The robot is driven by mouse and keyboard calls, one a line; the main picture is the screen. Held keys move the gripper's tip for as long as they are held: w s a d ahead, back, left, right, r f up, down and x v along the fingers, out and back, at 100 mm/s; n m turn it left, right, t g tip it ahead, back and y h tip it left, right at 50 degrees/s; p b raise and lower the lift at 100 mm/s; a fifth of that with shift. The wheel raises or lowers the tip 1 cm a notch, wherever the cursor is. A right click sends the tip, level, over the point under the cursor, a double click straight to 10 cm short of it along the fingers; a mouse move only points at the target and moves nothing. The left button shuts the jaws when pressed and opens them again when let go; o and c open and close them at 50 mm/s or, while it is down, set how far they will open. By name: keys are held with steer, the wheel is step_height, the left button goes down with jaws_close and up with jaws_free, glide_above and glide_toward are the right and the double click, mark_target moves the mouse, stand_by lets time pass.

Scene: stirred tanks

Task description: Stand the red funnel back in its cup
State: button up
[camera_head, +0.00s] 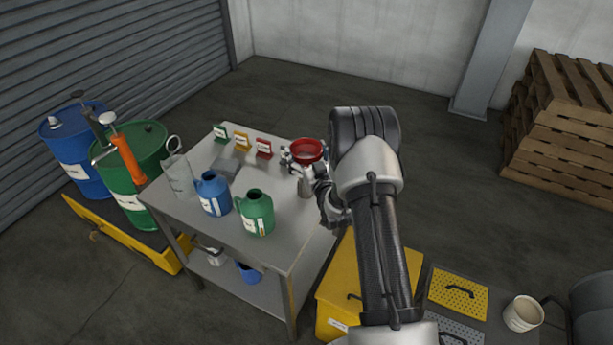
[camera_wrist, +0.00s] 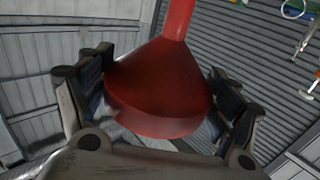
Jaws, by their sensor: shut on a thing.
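The red funnel (camera_head: 308,149) is in my gripper (camera_head: 304,161), above the right end of the steel table, its wide mouth facing up. In the wrist view the funnel (camera_wrist: 160,92) sits between the two fingers of my gripper (camera_wrist: 158,100), and its spout runs to the top edge of the picture. The fingers are shut on its cone. A small grey upright shape (camera_head: 304,187) shows under the funnel in the head view; it may be the cup, but I cannot tell. The spout's lower end is hidden in the head view.
The steel table (camera_head: 190,222) holds a blue jug (camera_head: 212,194), a green jug (camera_head: 256,212), a clear measuring jug (camera_head: 178,175) and small green, yellow and red signs (camera_head: 241,139) at the back. Drums (camera_head: 128,175) stand left. A yellow cabinet (camera_head: 345,290) stands at front right.

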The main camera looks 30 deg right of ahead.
step_height(320, 180, down, 8)
steer(key=shift+r+b, duration=0.1)
steer(key=shift+b, duration=0.85)
steer(key=shift+f+b, duration=0.4)
steer(key=shift+b, duration=0.05)
steer(key=o, duration=1)
steer(key=shift+r, duration=0.1)
